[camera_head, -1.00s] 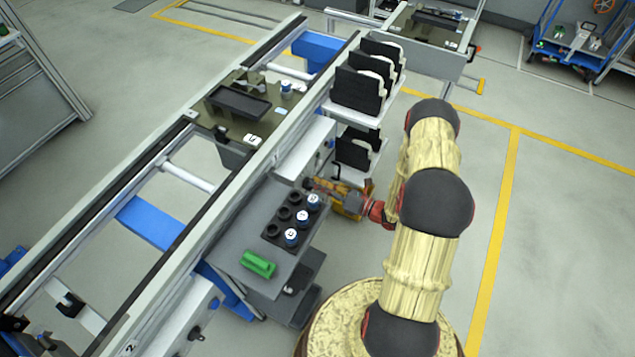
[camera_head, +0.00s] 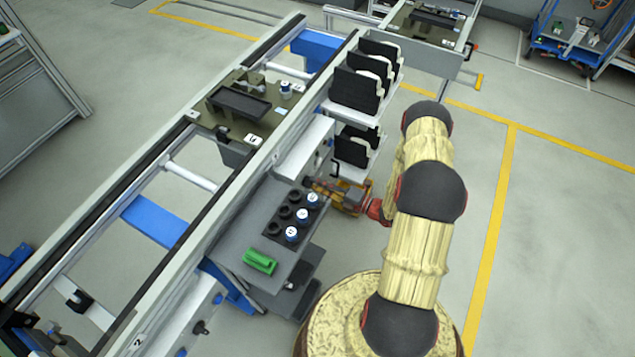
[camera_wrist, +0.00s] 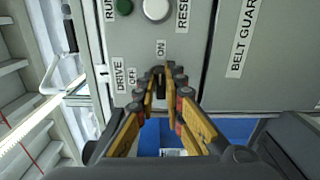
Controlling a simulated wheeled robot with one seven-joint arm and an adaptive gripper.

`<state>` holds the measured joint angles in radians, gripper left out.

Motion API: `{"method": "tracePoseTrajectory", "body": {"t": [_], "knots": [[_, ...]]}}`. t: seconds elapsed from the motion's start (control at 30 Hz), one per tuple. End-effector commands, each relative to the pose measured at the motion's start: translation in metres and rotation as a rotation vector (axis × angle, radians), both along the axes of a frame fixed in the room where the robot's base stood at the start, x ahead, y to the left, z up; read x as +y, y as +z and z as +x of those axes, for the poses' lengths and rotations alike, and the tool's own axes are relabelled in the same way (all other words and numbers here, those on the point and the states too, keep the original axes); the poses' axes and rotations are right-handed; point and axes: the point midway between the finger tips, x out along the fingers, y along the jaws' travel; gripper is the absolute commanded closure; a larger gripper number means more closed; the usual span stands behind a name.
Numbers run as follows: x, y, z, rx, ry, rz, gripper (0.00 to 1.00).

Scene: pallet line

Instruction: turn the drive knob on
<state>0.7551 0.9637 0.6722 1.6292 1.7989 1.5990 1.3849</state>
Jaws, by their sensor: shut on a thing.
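The drive knob (camera_wrist: 161,88) is a small dark knob on a grey panel (camera_wrist: 215,88). In the wrist view it is mostly hidden between my fingers. The labels DRIVE and OFF are left of it, and ON is just above it. My gripper (camera_wrist: 160,73) has its yellow-brown fingers closed in on the knob from both sides. I cannot tell clearly which label the knob points to. In the head view my gripper (camera_head: 319,186) reaches left to the side of the conveyor station, and the knob is not visible there.
Above the knob are a green button (camera_wrist: 123,6) and a white button (camera_wrist: 156,9). A BELT GUARD label is on the panel at right. In the head view, a shelf with a black holder of cups (camera_head: 283,212) and a green block (camera_head: 260,262) sits beside my gripper, with black bins (camera_head: 357,90) beyond.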

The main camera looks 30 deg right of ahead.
Motion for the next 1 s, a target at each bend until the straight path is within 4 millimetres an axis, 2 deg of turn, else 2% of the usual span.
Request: {"method": "tracePoseTrajectory", "body": {"t": [0.73,0.77,1.0], "knots": [[-0.001,-0.0017,0.0003,0.047,-0.003,0.067,1.0],[-0.001,-0.0017,0.0003,0.047,-0.003,0.067,0.88],[-0.0006,-0.0014,0.0002,0.046,-0.002,0.067,0.74]]}}
